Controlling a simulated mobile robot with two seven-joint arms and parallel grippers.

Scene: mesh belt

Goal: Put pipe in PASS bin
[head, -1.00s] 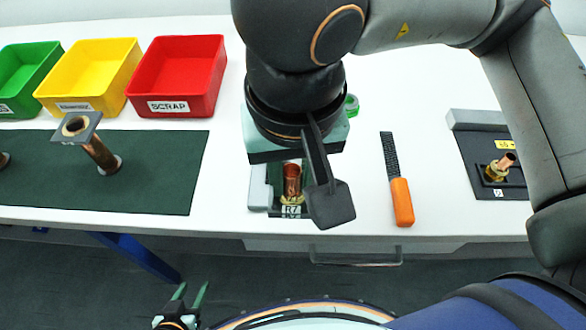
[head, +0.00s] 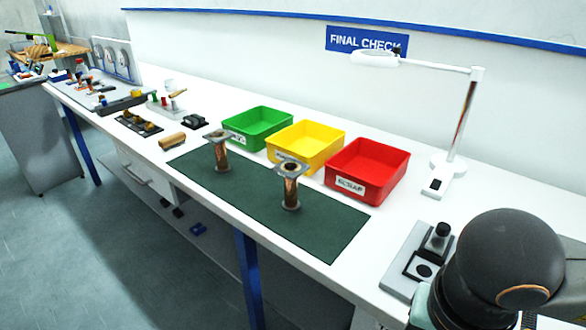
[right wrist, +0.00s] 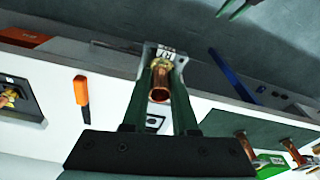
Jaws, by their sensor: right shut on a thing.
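In the right wrist view my right gripper (right wrist: 162,84) is shut on a short copper pipe (right wrist: 160,88) with a brass fitting at its far end. A grey fixture with a label (right wrist: 166,53) is right at that end; I cannot tell whether the pipe is clear of it. The green bin (head: 257,125) stands at the back of the bench in the head view; its label is not readable. My left gripper (right wrist: 236,8) shows at the top of the right wrist view, fingers apart and empty. The right gripper's fingers are outside the head view.
A yellow bin (head: 325,160) and a red SCRAP bin (head: 391,175) stand right of the green bin. Two flanged copper parts (head: 221,158) (head: 291,193) stand on the dark green mat (head: 325,228). A lamp (head: 462,125) and a grey gauge stand (head: 408,268) are further right.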

